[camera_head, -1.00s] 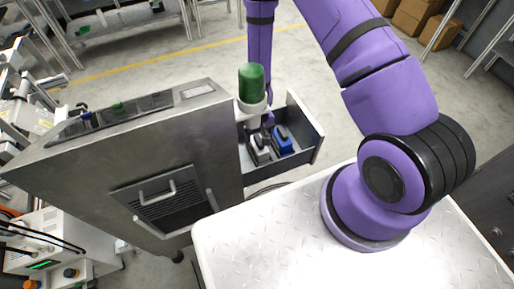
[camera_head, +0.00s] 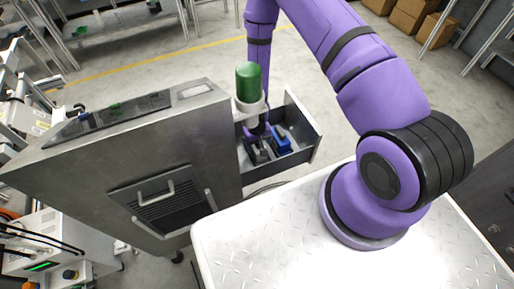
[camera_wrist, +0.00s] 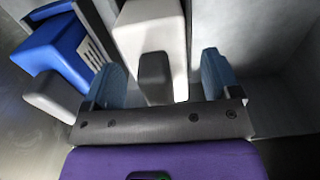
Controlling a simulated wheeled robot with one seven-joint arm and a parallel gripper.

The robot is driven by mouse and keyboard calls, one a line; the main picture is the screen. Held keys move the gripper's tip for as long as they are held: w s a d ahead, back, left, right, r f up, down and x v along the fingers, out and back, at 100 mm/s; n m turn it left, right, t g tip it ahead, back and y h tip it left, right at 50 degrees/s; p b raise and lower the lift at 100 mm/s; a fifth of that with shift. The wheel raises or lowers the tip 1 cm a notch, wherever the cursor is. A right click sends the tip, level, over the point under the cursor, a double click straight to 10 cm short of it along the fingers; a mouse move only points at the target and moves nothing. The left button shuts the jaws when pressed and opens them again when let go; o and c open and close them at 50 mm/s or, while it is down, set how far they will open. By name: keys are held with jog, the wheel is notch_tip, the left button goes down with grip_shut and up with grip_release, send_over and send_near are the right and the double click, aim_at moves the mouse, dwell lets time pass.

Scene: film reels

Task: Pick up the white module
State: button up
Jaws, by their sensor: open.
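The white module (camera_wrist: 152,24) sits in the open drawer and shows at the top middle of the wrist view, with a dark grey handle (camera_wrist: 154,76) on its near side. My gripper (camera_wrist: 162,76) is open, its blue-grey fingers on either side of that handle, with gaps visible between. I cannot tell how deep the fingers reach around it. In the head view the white module (camera_head: 261,156) is small and partly hidden by my gripper (camera_head: 257,134).
A blue module (camera_wrist: 52,48) with a grey handle stands just left of the white one in the wrist view; it also shows in the head view (camera_head: 282,143). The drawer wall (camera_head: 303,157) surrounds both. A metal cabinet (camera_head: 90,165) stands left. The drawer floor right of the white module is bare.

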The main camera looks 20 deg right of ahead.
jog(key=c, duration=1.1)
jog(key=shift+r, duration=0.1)
